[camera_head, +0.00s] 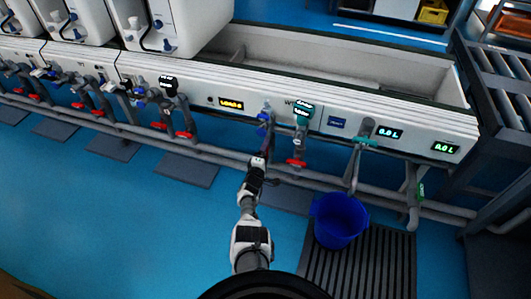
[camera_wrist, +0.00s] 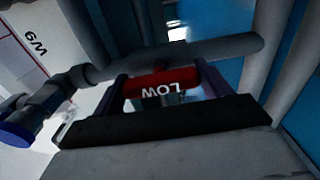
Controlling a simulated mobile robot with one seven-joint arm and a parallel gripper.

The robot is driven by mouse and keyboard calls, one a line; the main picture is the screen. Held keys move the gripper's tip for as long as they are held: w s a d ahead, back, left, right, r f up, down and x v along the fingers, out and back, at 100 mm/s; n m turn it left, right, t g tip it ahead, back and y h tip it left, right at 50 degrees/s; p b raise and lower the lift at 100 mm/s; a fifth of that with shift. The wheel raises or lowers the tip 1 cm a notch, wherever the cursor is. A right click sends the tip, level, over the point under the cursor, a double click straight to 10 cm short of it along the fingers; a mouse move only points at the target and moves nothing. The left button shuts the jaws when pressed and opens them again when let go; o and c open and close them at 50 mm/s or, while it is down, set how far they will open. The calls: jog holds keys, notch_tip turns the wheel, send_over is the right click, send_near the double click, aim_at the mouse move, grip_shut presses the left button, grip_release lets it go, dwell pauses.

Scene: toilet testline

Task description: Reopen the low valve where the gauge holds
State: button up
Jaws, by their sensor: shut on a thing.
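My gripper (camera_head: 259,160) is at the low pipework under the front panel, below a blue-handled valve (camera_head: 264,117). In the wrist view, a red valve handle marked LOW (camera_wrist: 162,85) sits between the two fingers of my gripper (camera_wrist: 160,88), which is shut on it. The lettering appears upside down. In the head view this handle is hidden by my gripper. Another red handle (camera_head: 296,163) shows just to the right, under a teal-topped valve (camera_head: 303,112). An amber display (camera_head: 231,104) is lit on the panel; I cannot read it surely.
A grey pipe (camera_wrist: 195,52) runs close behind the handle, and a blue-capped fitting (camera_wrist: 20,125) is at left. A blue bucket (camera_head: 340,220) stands on a slatted floor grate (camera_head: 385,262) at right. Green displays (camera_head: 445,148) are on the right panel. Blue floor (camera_head: 110,220) at left is mostly clear.

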jog(key=shift+r, duration=0.1)
jog(key=o, duration=1)
jog(key=p+v, duration=0.8)
jog(key=v, duration=0.5)
jog(key=shift+s+a, duration=0.1)
jog(key=shift+s, duration=0.25)
